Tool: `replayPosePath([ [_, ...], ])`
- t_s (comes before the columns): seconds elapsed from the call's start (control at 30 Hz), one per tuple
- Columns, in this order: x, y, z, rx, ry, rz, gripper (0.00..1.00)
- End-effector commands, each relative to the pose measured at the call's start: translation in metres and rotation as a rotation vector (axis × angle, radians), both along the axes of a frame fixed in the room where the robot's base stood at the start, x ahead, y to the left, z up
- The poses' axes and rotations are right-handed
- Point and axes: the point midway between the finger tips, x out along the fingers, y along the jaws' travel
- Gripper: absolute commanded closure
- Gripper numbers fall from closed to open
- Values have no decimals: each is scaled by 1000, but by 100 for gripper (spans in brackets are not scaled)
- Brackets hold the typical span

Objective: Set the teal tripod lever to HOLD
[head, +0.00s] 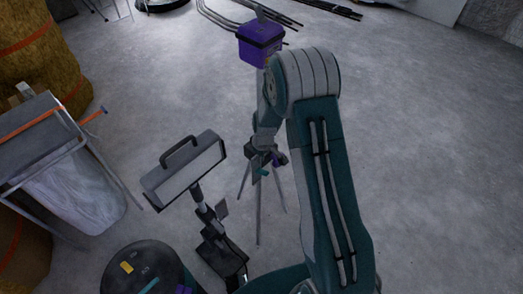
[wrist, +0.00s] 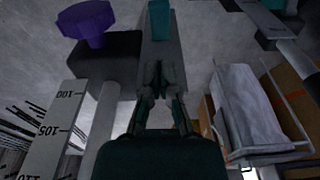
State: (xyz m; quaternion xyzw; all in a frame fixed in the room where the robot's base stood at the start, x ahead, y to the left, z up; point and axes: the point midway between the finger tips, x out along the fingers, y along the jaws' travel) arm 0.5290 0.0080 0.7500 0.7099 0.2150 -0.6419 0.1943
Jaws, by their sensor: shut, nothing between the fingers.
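The tripod (head: 258,205) stands on the concrete floor in the middle of the head view, partly hidden by my arm. Its teal lever (wrist: 160,18) shows at the top of the wrist view, on a grey plate beside a black collar (wrist: 105,58). The lever is also a small teal patch in the head view (head: 262,172). A purple knob (wrist: 88,22) sits on the collar, left of the lever. My gripper (wrist: 160,76) is shut and empty, its tips below the lever in the wrist view; I cannot tell whether they touch the plate. I see no readable HOLD mark.
A lamp with a handle (head: 185,172) stands close left of the tripod. A purple box (head: 260,44) is behind my arm. Floor at right is clear.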

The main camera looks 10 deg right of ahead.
Motion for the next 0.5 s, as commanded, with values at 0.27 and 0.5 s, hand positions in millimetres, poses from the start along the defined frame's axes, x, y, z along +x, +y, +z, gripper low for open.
replayPosePath([
  [0.27, -11, -7, -38, -1, 1, 0, 100],
  [0.5, -14, -9, -45, 0, 0, 2, 100],
])
